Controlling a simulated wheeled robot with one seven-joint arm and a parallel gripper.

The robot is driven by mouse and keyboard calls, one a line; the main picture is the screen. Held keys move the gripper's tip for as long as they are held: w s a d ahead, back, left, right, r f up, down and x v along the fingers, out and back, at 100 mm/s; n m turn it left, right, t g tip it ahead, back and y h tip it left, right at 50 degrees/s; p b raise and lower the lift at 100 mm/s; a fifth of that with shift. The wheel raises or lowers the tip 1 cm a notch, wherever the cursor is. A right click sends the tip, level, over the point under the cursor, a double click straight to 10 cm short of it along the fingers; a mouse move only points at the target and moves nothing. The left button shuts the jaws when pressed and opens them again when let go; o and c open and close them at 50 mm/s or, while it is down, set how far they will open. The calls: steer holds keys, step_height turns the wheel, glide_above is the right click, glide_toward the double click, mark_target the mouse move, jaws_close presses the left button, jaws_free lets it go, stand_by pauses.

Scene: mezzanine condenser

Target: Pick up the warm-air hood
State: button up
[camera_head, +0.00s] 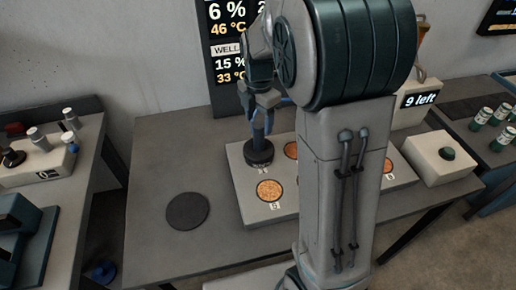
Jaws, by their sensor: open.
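The warm-air hood appears to be the dark round cap with an upright post (259,153). It sits over one well at the back left of the pale well block (243,188). My gripper (262,112) points down right above it, with its fingers open at the top of the post. I cannot tell whether the fingers touch the post. Orange-lit wells show in the block, one marked at the front left (269,190). My own arm hides the middle of the block.
A flat dark disc (187,211) lies on the grey table (150,165) left of the block. A pale box with a dark button (446,158) stands at right. A display (228,45) rises behind. Another bench with controls (40,155) is at left.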

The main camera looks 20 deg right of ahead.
mark_target(259, 133)
steer(key=shift+w+d+f+p, duration=0.15)
steer(key=shift+f+p, duration=0.1)
steer(key=shift+f, duration=0.85)
steer(key=shift+w+a+f+p, duration=0.1)
steer(key=shift+f+p, duration=0.1)
steer(key=shift+f, duration=0.9)
steer(key=shift+w+d+f+p, duration=0.15)
steer(key=shift+f+p, duration=0.1)
steer(key=shift+f, duration=0.85)
jaws_close()
